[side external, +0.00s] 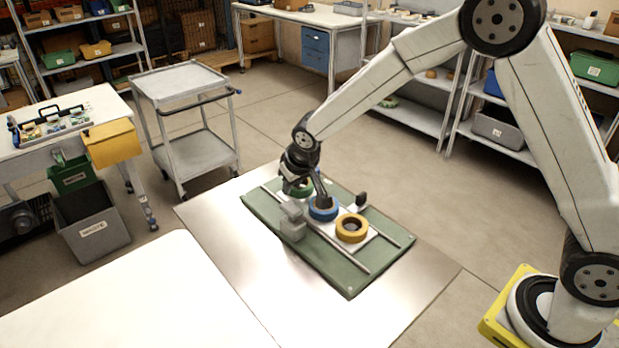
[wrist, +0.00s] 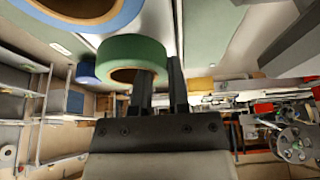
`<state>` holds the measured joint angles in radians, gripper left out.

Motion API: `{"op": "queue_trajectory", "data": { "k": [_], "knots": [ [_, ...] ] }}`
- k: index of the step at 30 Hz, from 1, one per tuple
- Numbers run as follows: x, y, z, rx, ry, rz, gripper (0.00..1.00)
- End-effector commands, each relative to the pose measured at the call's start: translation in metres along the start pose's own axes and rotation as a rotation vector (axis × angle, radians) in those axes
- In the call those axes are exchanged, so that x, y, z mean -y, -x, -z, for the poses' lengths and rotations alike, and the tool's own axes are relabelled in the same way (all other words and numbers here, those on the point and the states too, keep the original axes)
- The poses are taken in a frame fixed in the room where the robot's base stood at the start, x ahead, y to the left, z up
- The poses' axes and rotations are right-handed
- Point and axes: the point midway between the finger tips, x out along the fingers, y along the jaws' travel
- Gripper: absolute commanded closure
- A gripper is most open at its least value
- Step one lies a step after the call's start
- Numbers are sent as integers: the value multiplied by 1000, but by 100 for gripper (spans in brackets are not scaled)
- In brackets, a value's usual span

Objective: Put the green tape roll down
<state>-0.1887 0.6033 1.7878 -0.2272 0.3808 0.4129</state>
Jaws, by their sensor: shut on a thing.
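The green tape roll (wrist: 135,52) is held at my fingertips in the wrist view. One finger appears to pass into its hole and the other lies outside its wall. In the side view the green roll (side external: 298,188) is mostly hidden behind my gripper (side external: 308,185), over the far end of the green board (side external: 350,287). I cannot tell whether it touches the surface below. The blue tape roll (side external: 323,211) lies close beside it, partly covered by my gripper. It also shows at the top left of the wrist view (wrist: 97,20).
A yellow tape roll (side external: 352,230) lies nearer the camera on the board. A grey block (side external: 292,220) stands left of the rolls, and a dark knob (side external: 361,199) stands right. Rails run along the board. The metal sheet (side external: 215,222) around it is clear.

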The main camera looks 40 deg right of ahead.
Motion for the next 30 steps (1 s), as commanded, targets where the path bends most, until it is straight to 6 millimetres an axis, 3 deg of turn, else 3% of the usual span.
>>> {"op": "queue_trajectory", "data": {
  "k": [4, 5, 8, 20, 30],
  "knots": [
    [0, -1, 0, 0, 0, 0, 100],
    [0, -1, 0, 0, 0, 0, 76],
    [0, -1, 0, 0, 0, 0, 45],
    [0, 1, 0, 0, 1, 0, 44],
    [0, 24, 5, -3, 0, 1, 44]
  ]
}}
